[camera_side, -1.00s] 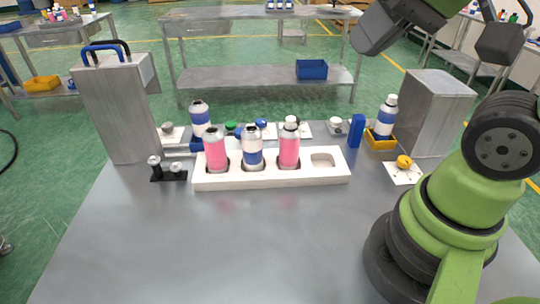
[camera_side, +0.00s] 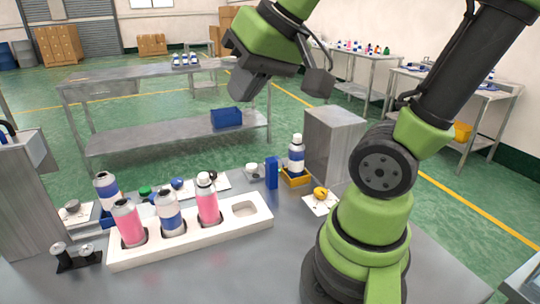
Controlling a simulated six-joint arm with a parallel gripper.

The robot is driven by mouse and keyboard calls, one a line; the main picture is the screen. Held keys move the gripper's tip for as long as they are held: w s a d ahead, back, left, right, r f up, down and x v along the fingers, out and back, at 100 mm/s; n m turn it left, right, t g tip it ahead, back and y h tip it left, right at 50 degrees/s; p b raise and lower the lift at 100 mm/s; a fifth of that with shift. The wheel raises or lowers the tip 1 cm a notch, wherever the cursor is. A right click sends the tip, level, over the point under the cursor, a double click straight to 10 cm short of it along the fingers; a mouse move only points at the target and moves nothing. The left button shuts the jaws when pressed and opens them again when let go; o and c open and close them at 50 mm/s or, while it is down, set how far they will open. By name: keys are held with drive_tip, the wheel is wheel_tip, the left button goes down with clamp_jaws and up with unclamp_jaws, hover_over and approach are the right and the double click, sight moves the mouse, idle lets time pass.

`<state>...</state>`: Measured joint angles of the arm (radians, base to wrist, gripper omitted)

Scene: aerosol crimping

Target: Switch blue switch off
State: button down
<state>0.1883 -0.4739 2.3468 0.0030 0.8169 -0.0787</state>
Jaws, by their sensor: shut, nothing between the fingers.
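The blue switch (camera_side: 177,184) is a small round blue knob on a white plate, behind the white rack and partly hidden by the bottles. Its on or off position cannot be told. My gripper (camera_side: 318,83) is a dark block at the end of the green arm, high above the back of the table and well to the right of the switch. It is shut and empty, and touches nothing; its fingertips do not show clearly.
A white rack (camera_side: 258,216) with several bottles stands in front of the switch. A green knob (camera_side: 145,191) is just left of it. A blue block (camera_side: 271,172), a bottle in a yellow holder (camera_side: 296,180) and a yellow knob (camera_side: 320,193) are to the right, near a grey box (camera_side: 335,140).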

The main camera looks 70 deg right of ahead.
drive_tip(key=w+d+f+m+g+h, duration=0.1)
drive_tip(key=w+d+f+h, duration=0.1)
drive_tip(key=w+d, duration=0.55)
drive_tip(key=s+d+f+m+g, duration=0.1)
drive_tip(key=d+f, duration=0.5)
drive_tip(key=d, duration=0.5)
drive_tip(key=s+d+f+m+g+h, duration=0.1)
drive_tip(key=s+d+f, duration=0.1)
drive_tip(key=d+f, duration=0.5)
drive_tip(key=d, duration=0.4)
drive_tip(key=shift+s+f+m+g, duration=0.2)
drive_tip(key=shift+m+g, duration=0.2)
drive_tip(key=x, duration=1.4)
drive_tip(key=shift+s, duration=0.25)
